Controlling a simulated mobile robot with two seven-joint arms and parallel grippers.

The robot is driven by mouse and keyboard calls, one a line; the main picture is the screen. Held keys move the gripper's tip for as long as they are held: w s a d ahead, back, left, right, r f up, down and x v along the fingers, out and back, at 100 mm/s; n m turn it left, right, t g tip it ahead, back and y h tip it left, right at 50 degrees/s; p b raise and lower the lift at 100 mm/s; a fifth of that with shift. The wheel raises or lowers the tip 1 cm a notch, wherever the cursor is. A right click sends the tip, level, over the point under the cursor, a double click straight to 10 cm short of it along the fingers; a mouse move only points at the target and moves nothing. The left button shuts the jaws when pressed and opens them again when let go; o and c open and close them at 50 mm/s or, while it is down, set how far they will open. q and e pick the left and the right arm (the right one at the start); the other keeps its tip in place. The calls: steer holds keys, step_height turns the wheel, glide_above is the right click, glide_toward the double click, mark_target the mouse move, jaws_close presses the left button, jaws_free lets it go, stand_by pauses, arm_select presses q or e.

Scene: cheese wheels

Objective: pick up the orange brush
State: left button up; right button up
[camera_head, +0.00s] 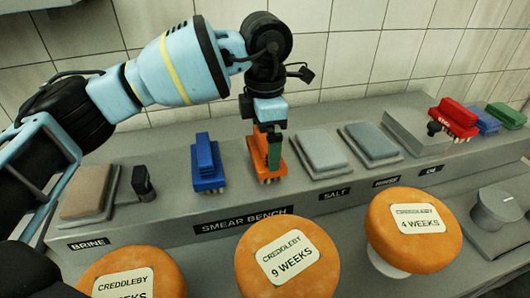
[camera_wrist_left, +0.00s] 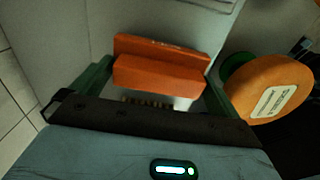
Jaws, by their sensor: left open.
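The orange brush (camera_head: 262,162) stands on the grey smear bench, bristles down, behind the SMEAR BENCH label. It also shows in the left wrist view (camera_wrist_left: 160,76), with its orange block and handle across the middle and pale bristles below. My left gripper (camera_head: 268,148) points down over the brush from above. Its green fingers are open, one on each side of the brush in the wrist view. I cannot tell whether either finger touches it. In the head view the gripper hides part of the brush. My right gripper is not in view.
A blue brush (camera_head: 207,165) stands left of the orange one. Pads (camera_head: 320,150) lie right of it, and red (camera_head: 455,118), blue and green brushes stand at the far right. Orange cheese wheels (camera_head: 287,255) line the front. A tiled wall (camera_head: 350,55) rises behind.

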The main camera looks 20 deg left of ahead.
mark_target(266, 137)
arm_select(q)
steer(key=c, duration=0.8)
steer(key=shift+r, duration=0.75)
step_height(266, 137, up, 2)
steer(key=shift+r, duration=0.15)
steer(key=s+d, duration=0.2)
steer(key=s, duration=0.3)
steer(key=s+d, duration=0.2)
steer(key=s, duration=0.3)
steer(key=s+d+r+b, duration=0.1)
steer(key=s+d, duration=0.1)
steer(key=s, duration=0.3)
steer(key=shift+r, duration=0.1)
steer(key=o, duration=0.4)
steer(key=shift+c, duration=0.2)
steer(key=shift+w, duration=0.1)
steer(key=shift+c, duration=0.8)
